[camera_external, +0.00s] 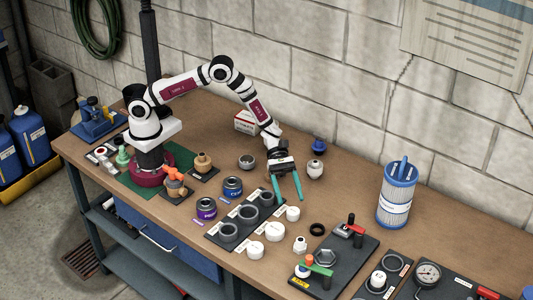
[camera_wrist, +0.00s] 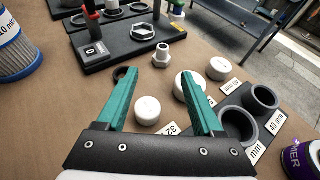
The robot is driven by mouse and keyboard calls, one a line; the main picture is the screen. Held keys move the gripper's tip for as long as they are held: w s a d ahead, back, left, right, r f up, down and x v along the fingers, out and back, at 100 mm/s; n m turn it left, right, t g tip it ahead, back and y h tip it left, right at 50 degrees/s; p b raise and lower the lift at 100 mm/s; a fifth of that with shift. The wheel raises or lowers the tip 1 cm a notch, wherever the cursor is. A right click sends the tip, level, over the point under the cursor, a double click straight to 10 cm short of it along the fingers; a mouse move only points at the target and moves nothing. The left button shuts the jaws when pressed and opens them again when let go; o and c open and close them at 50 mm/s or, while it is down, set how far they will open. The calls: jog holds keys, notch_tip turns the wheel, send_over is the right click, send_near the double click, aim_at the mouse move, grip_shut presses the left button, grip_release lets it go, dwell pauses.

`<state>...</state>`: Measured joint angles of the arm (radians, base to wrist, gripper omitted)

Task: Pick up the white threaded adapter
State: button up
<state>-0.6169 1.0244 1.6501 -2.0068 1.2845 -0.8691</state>
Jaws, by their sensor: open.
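The white threaded adapter (camera_external: 300,244) stands upright on the bench, with a hex base and a narrower threaded top. In the wrist view the adapter (camera_wrist: 161,57) sits just beyond my fingertips, roughly between their lines and apart from them. My gripper (camera_external: 292,200) points down with its teal fingers spread and nothing between them. It hangs above the bench, farther back than the adapter. In the wrist view both fingers of my gripper (camera_wrist: 158,75) show, clearly apart.
White caps (camera_external: 274,231) stand left of the adapter, beside a black tray (camera_external: 214,235) of grey rings. A black ring (camera_external: 317,230) lies to its right. A black board (camera_external: 350,250) with red and green handles is close on the right. A blue filter cartridge (camera_external: 397,195) stands farther right.

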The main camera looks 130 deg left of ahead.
aim_at(299, 242)
jog(key=x, duration=1.3)
jog(key=shift+s+d, duration=0.1)
jog(key=shift+d, duration=0.2)
grip_shut()
